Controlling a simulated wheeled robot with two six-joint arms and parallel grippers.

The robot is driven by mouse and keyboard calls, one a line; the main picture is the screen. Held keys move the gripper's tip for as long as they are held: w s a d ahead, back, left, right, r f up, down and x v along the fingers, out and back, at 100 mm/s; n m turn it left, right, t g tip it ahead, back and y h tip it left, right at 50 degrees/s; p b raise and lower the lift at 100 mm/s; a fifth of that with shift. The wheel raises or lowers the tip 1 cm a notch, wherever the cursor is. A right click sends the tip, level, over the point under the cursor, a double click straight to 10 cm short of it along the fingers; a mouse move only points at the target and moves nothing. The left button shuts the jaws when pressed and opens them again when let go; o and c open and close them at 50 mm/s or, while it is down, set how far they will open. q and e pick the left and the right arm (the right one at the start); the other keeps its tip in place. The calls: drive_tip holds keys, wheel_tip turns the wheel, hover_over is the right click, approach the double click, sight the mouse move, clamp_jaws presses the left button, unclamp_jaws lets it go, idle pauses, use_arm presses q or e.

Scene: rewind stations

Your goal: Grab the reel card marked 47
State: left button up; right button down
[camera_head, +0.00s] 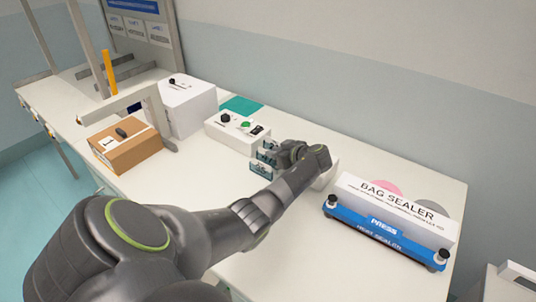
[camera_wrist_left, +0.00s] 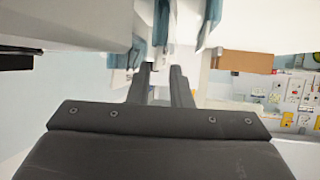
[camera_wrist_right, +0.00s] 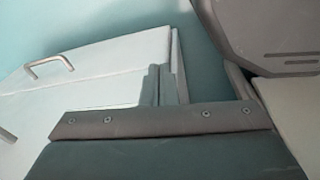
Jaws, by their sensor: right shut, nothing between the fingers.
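Several small blue-grey cards (camera_head: 262,169) stand near the middle of the bench in the head view, partly hidden by my left gripper. Blue-grey cards also show at the top of the left wrist view (camera_wrist_left: 161,20), beyond the fingers. My left gripper (camera_head: 272,156) is right at these cards; its fingers (camera_wrist_left: 161,68) stand apart with no card visibly gripped between them. My right gripper (camera_wrist_right: 159,68) is shut and empty, away from the cards, in front of a pale cabinet.
A white box with a green button (camera_head: 236,131) stands behind the cards. A bag sealer (camera_head: 395,212) with a blue press bar is to the right. A cardboard box (camera_head: 125,145) and a white machine (camera_head: 186,105) are at left. A cabinet handle (camera_wrist_right: 50,66) shows in the right wrist view.

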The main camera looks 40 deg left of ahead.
use_arm(q)
drive_tip(key=shift+a+f, duration=0.2)
drive_tip(key=shift+a, duration=0.3)
drive_tip(key=shift+c, duration=0.5)
clamp_jaws()
drive_tip(key=shift+r, duration=0.2)
